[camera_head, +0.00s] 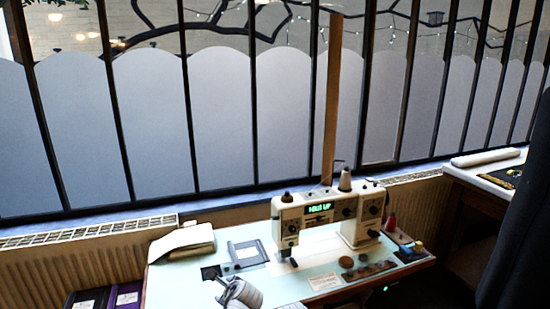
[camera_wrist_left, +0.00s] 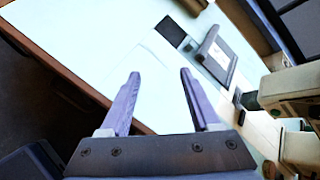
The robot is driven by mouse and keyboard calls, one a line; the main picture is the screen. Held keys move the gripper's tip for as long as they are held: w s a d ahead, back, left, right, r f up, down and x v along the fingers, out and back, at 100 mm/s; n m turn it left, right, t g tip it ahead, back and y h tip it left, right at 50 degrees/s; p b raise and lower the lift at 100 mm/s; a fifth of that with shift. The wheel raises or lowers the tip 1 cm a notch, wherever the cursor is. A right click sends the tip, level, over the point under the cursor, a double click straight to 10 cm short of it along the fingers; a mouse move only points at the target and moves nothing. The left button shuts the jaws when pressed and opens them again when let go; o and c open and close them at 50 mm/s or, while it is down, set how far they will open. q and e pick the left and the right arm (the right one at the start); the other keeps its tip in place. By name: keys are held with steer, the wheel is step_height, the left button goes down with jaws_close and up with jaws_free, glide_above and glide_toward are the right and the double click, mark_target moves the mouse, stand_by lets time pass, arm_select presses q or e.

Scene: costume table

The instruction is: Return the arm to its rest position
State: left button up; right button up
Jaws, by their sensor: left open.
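My left arm comes into the head view at the bottom, and my left gripper (camera_head: 229,290) shows there only small and partly, above the front of the pale sewing table (camera_head: 185,275). In the left wrist view my left gripper (camera_wrist_left: 160,75) has its two purple-grey fingers well apart. Nothing is between them except the bare pale tabletop (camera_wrist_left: 90,35) beyond. My right gripper is in neither view.
A cream sewing machine (camera_head: 315,208) with a lit display stands right of the gripper. A folded cloth (camera_head: 182,242) and a dark frame (camera_head: 247,253) lie behind it. Small round items (camera_head: 347,262) lie before the machine. A barred window (camera_head: 155,120) closes the back.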

arm_select(q)
steer(key=s+a+f+n+g+h, duration=0.15)
steer(key=s+f+n+g, duration=0.25)
steer(key=s+n, duration=0.55)
steer(key=s+a+f+n+g+h, duration=0.1)
steer(key=s+f+n+g+h, duration=0.4)
steer(key=n, duration=0.7)
steer(key=s+d+r+m+y+p, duration=0.3)
steer(key=s+d+r+p, duration=0.3)
steer(key=d+r+p, duration=0.3)
steer(key=shift+s+d+r+p, duration=0.4)
steer(key=shift+d+r, duration=0.45)
steer(key=shift+d, duration=0.3)
